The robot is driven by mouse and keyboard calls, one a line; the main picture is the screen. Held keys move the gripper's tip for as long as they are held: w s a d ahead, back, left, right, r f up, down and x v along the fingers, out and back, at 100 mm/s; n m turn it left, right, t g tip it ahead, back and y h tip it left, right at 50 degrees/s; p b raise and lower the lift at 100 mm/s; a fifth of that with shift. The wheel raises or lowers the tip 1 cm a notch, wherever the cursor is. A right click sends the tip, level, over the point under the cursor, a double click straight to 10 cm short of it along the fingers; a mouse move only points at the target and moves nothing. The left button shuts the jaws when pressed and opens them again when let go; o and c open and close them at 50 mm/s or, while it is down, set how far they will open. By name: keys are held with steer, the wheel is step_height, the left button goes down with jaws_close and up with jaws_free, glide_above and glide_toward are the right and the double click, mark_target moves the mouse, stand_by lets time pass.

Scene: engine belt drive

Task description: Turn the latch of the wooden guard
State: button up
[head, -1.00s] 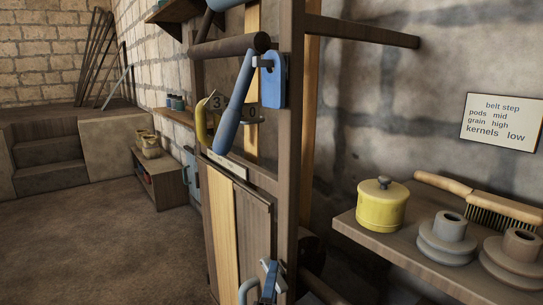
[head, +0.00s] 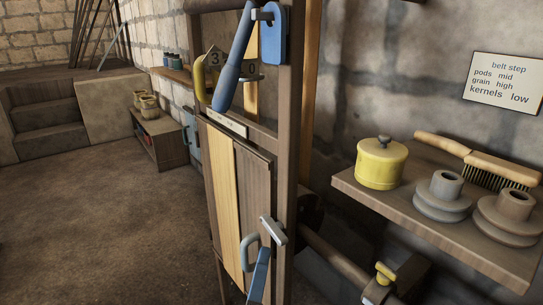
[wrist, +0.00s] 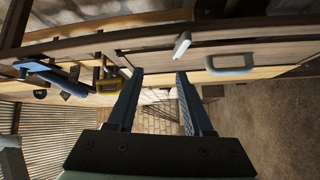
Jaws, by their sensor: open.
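The wooden guard (head: 222,195) is an upright plank door in a timber frame, with a pale strip down it. A short pale grey latch (head: 272,231) sits slanted at its right edge, just right of a blue-grey loop handle (head: 248,252). In the wrist view the latch (wrist: 182,45) lies beyond my fingertips, and the handle (wrist: 230,65) is to its right. My gripper (wrist: 160,76) is open and empty, its fingers pointing at the guard, apart from the latch. In the head view a blue bar (head: 260,275) just below the latch looks like one of my fingers; the rest is out of frame.
A blue lever (head: 232,65) and a yellow hook (head: 200,78) are above the guard. A shelf (head: 440,215) on the right holds a yellow pot, a brush and pulleys. A yellow-knobbed part (head: 385,273) is below it. The floor at left is clear.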

steer(key=s+d+r+m+t+b, duration=0.1)
steer(key=r+m, duration=0.4)
steer(key=r, duration=0.6)
steer(key=s+d+r+m+t+b, duration=0.1)
steer(key=r+m, duration=0.5)
steer(key=r, duration=0.6)
steer(key=s+t+b, duration=0.1)
steer(key=t+b, duration=0.1)
steer(key=t, duration=0.1)
steer(key=shift+s+m+t+b, duration=0.25)
steer(key=shift+m+t+b, duration=0.05)
steer(key=shift+a+f, duration=0.1)
